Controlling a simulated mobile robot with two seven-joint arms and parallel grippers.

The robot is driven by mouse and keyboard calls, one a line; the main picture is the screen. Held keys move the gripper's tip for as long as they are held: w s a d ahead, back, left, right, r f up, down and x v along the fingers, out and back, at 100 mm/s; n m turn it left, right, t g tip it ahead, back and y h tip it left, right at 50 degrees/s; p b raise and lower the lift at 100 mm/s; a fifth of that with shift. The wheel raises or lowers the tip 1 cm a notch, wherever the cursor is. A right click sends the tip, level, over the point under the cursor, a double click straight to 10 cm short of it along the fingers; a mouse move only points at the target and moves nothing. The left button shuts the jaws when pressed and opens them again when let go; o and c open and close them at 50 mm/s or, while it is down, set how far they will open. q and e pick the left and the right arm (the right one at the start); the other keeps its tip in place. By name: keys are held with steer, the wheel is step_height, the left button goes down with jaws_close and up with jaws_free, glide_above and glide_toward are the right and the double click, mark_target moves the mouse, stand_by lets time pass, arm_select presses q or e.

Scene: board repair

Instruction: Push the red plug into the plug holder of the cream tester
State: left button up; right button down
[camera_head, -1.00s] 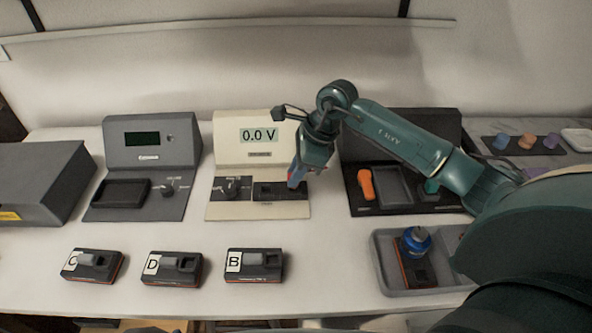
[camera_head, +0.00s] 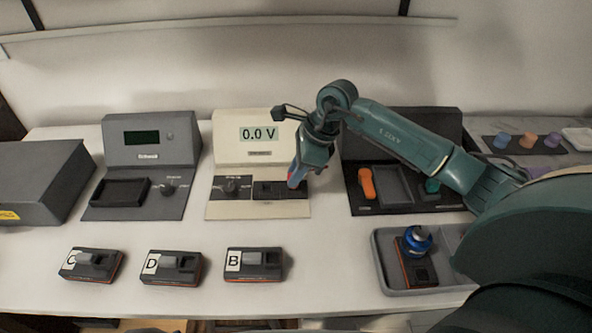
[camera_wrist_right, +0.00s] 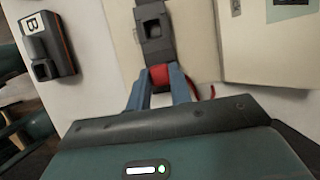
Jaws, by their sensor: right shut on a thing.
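The cream tester (camera_head: 256,151) stands at the middle of the table, and its display reads 0.0 V. Its dark plug holder (camera_head: 268,190) is at the front right of its base. In the right wrist view the holder's square opening (camera_wrist_right: 152,28) shows beyond the plug. My right gripper (camera_head: 296,181) is shut on the red plug (camera_wrist_right: 160,76), whose red cable trails to one side. The plug is at the near end of the holder's dark strip. I cannot tell whether it touches the holder. My left gripper is not in view.
A grey tester (camera_head: 150,140) stands left of the cream one, a dark tool stand (camera_head: 362,200) right. Modules C (camera_head: 92,265), D (camera_head: 172,267) and B (camera_head: 253,264) lie in front. A grey tray (camera_head: 385,275) holds another module with a blue knob.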

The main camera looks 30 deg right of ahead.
steer(key=shift+f+b, duration=0.45)
steer(key=shift+f, duration=0.05)
stand_by(0.6)
steer(key=c, duration=0.9)
jaws_free()
steer(key=shift+r, duration=0.35)
steer(key=shift+r+p, duration=0.9)
steer(key=shift+r, duration=0.3)
steer(key=shift+r, duration=0.1)
steer(key=shift+r+p, duration=1.8)
steer(key=shift+r, duration=1.15)
